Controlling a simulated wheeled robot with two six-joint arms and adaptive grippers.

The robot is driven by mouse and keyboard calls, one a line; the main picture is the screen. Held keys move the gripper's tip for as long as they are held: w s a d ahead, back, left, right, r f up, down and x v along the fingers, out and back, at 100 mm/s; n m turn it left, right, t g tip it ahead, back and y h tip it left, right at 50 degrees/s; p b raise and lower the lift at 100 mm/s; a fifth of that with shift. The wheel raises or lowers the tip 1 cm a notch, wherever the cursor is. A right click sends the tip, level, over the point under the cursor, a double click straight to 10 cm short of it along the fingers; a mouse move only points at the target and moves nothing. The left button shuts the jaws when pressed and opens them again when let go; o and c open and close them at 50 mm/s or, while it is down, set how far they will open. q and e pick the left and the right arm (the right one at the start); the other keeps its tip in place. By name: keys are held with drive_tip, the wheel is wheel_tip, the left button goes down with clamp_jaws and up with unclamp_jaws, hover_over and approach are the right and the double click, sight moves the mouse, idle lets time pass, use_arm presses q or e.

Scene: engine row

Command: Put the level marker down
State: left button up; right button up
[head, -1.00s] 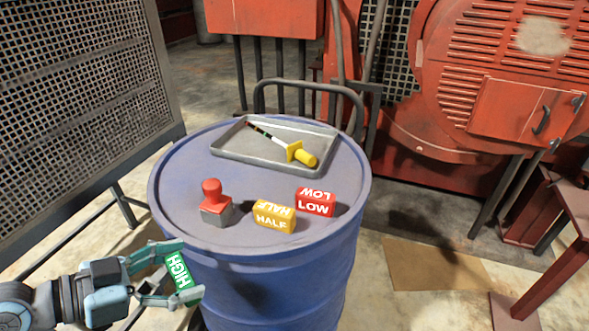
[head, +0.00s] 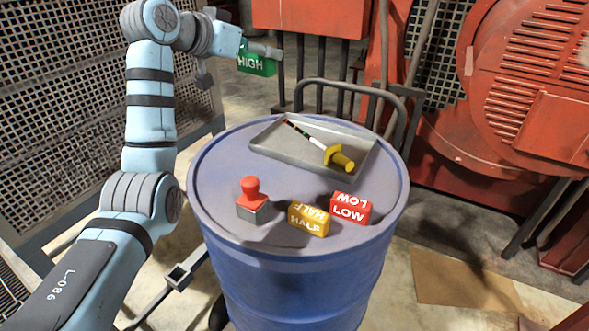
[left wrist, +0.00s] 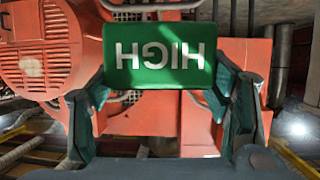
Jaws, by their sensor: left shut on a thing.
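The green HIGH marker (head: 256,64) is held up in the air by my left gripper (head: 262,52), behind and above the far left rim of the blue drum (head: 222,214). In the left wrist view the marker (left wrist: 160,56) sits between the two fingers, its lettering upside down. The yellow HALF marker (head: 308,219) and the red LOW marker (head: 349,209) stand side by side on the drum top near its front. My right gripper is not in view.
A grey tray (head: 268,150) at the drum's back holds a yellow-handled dipstick (head: 338,158). A red-topped stamp (head: 252,203) stands at the drum's front left. Red machinery (head: 525,100) and a mesh panel (head: 50,150) stand around. The drum top's left side is bare.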

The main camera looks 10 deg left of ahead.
use_arm(q)
wheel_tip(320, 180, down, 7)
drive_tip(key=w, duration=0.2)
drive_tip(key=n+y, duration=0.1)
hover_over(263, 170)
drive_tip(key=shift+t, duration=0.3)
wheel_tip(263, 170, down, 20)
drive_tip(key=shift+s+r, duration=0.1)
drive_tip(key=shift+r, duration=0.15)
drive_tip(key=shift+d+f+b, duration=0.1)
drive_tip(key=shift+b, duration=0.2)
drive_tip(key=o, duration=1.1)
drive_tip(key=shift+o, duration=0.3)
drive_tip(key=v, duration=0.7)
drive_tip(key=shift+s+r+p, duration=0.2)
drive_tip(key=shift+s+p, duration=0.1)
